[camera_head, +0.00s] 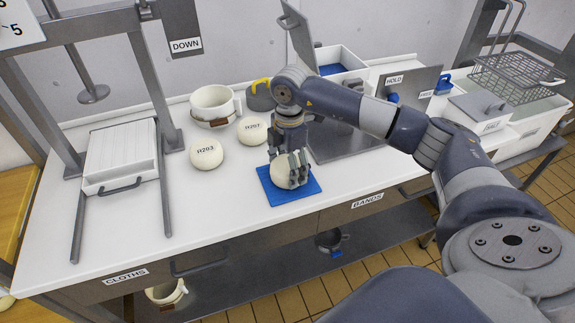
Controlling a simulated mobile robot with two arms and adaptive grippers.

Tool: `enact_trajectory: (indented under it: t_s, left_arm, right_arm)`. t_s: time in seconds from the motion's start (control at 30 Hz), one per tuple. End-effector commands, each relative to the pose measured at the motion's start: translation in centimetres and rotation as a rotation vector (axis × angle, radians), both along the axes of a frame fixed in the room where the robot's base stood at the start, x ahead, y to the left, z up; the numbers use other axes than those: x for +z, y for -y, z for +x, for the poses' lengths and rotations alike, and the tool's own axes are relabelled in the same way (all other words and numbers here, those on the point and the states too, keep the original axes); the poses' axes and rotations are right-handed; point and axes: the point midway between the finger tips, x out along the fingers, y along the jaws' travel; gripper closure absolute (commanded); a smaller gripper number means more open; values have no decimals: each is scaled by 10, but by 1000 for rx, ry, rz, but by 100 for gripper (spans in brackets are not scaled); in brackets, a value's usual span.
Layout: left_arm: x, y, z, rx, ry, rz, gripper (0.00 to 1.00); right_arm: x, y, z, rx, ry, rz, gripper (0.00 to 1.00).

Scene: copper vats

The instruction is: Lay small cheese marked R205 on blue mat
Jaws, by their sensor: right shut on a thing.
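A blue mat (279,197) lies on the white table near its front edge. My right gripper (291,170) points down over the mat and is shut on a small pale round cheese (284,178). The cheese is at the mat, but I cannot tell if it rests on it or is just above; its mark is hidden by the fingers. Two similar cheeses stand to the left: one marked R203 (206,152) and one marked R207 or similar (251,130), hard to read. My left gripper is not in view.
A white pot (213,106) stands behind the cheeses, beside a grey weight with a yellow handle (261,94). A press frame with a white slatted tray (121,156) is at the left. Metal panels and white bins (343,62) stand right. The front left tabletop is clear.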

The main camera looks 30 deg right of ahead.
Motion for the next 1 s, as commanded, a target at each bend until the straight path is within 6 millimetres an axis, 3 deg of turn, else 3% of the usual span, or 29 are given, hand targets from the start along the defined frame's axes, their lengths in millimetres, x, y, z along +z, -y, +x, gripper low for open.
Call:
enact_trajectory:
  t_s: [0.3,0.33,0.43,1.0]
  left_arm:
    - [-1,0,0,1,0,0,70]
    - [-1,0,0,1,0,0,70]
    - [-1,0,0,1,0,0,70]
    - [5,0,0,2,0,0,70]
  right_arm:
    - [-1,0,1,0,2,1,61]
    - [-1,0,1,0,2,1,22]
    - [-1,0,0,0,2,1,1]
    - [5,0,0,0,0,0,1]
